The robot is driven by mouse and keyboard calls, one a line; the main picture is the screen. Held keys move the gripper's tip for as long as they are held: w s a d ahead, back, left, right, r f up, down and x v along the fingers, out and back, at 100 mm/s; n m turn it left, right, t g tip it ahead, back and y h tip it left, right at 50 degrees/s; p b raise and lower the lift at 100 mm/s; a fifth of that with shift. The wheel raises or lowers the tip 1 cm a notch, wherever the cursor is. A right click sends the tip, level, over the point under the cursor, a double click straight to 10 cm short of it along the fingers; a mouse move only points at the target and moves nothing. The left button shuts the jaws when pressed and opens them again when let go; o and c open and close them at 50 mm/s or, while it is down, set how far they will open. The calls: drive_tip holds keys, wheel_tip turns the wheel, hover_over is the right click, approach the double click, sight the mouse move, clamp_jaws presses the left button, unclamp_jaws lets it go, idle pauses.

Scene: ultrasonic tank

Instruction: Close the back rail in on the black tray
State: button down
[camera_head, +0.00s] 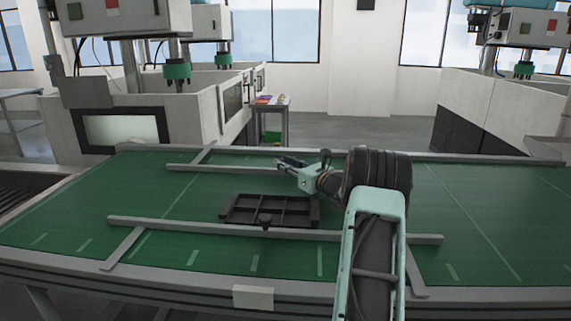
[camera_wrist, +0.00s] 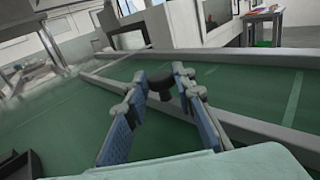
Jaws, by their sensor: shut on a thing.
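The black tray (camera_head: 312,213), divided into compartments, lies on the green belt against or very near the front rail. A dark corner of it (camera_wrist: 18,166) shows at the lower left of the wrist view. The back rail (camera_head: 215,169) is a long grey bar behind the tray, with green belt showing between them. It crosses the wrist view (camera_wrist: 265,129) too. My gripper (camera_head: 284,162) is at the back rail, behind the tray. In the wrist view its blue-padded fingers (camera_wrist: 167,88) are around the rail's black knob (camera_wrist: 187,92), shut on it.
The front rail (camera_head: 375,236) runs along the tray's near side, with its own dark knob (camera_head: 266,221). Grey cross bars (camera_head: 123,249) lie at the rail ends. White machines (camera_head: 175,105) stand behind the belt. The belt is otherwise clear.

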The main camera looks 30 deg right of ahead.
drive_tip(key=c, duration=1.6)
unclamp_jaws()
drive_tip(key=shift+d, duration=0.1)
drive_tip(key=s, duration=0.4)
drive_tip(key=s+d, duration=0.1)
drive_tip(key=s, duration=0.7)
drive_tip(key=shift+d, duration=0.3)
